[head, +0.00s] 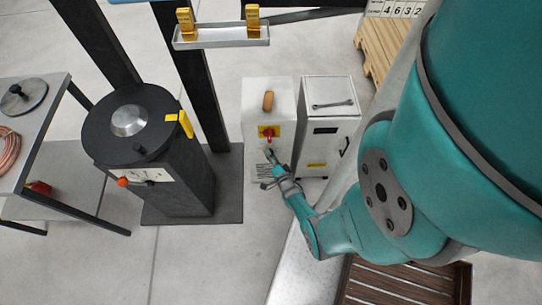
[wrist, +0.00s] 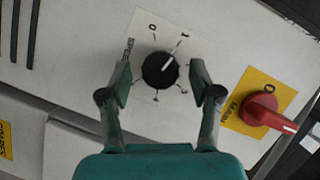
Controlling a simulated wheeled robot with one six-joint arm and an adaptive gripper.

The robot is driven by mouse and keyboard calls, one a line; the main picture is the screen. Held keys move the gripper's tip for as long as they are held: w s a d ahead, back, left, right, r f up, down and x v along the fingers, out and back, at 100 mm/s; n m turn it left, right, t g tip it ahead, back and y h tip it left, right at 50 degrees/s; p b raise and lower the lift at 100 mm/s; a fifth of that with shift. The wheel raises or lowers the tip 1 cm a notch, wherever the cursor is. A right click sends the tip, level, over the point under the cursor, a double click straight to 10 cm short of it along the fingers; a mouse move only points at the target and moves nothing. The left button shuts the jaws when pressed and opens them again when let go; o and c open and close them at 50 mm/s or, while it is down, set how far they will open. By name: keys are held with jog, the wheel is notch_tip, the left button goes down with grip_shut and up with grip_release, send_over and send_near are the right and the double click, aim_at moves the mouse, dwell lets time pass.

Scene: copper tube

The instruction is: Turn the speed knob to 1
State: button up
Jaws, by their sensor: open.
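The speed knob (wrist: 156,75) is a black round dial on a pale panel in the wrist view. Its white pointer line slants up and right, roughly toward the printed 1; I cannot tell whether it lines up exactly. A printed 0 stands above the knob, left of the 1. My gripper (wrist: 160,70) is open, with one green finger on each side of the knob and a visible gap to it in the picture. In the head view my gripper (head: 270,157) is at the front of the white cabinet (head: 257,100), and the knob is hidden or too small.
A red rotary switch (wrist: 262,109) on a yellow plate sits right of the knob; it also shows in the head view (head: 268,133). A second cabinet (head: 327,92) with a wrench on top stands beside the first. A black machine (head: 185,190) stands left. Floor between them is clear.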

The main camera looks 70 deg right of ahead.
jog(key=v, duration=1.1)
jog(key=shift+s+a, duration=0.15)
jog(key=shift+a, duration=0.05)
